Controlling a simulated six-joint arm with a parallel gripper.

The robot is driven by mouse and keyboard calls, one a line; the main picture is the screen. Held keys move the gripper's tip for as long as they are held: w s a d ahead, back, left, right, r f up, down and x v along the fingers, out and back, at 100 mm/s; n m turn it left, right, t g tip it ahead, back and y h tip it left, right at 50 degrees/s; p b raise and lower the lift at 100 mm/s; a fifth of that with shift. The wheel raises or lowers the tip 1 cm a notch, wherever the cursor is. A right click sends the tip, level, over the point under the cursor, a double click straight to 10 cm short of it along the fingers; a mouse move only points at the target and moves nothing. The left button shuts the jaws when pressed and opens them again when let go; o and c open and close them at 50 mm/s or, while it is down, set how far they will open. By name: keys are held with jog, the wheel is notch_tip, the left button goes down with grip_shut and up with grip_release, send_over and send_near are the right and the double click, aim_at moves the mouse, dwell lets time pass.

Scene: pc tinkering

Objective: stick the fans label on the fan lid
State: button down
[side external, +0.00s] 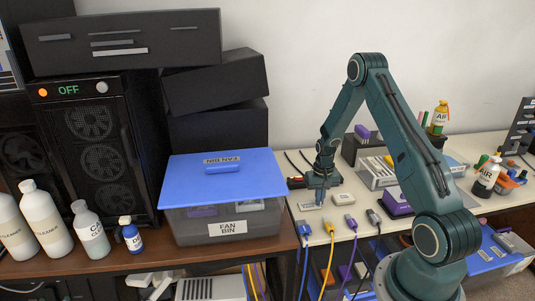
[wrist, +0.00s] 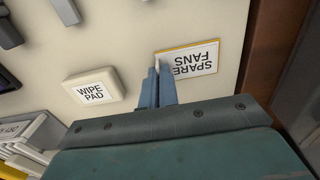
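The fans label (wrist: 200,58) is a flat white card with a yellow edge, reading "SPARE FANS", upside down in the wrist view. It lies on the pale table, and it also shows in the side view (side external: 308,208). My gripper (wrist: 157,66) points down at the label's left end in the wrist view. Its blue fingers are close together and overlap that edge; whether they pinch it is unclear. In the side view my gripper (side external: 320,197) is low over the table. The blue fan lid (side external: 265,180) covers the clear fan bin (side external: 190,225) to the left.
A wipe pad (wrist: 94,91) lies beside the label. Several cable plugs (side external: 351,221) line the table's front edge.

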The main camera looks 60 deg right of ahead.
jog(key=shift+s+d+r, duration=0.2)
jog(key=shift+r, duration=0.65)
jog(key=shift+s+d+r, duration=0.15)
jog(key=shift+s+r, duration=0.05)
jog(key=shift+r, duration=0.65)
dwell(1.0)
jog(key=shift+r, duration=0.1)
jog(key=shift+r, duration=2.4)
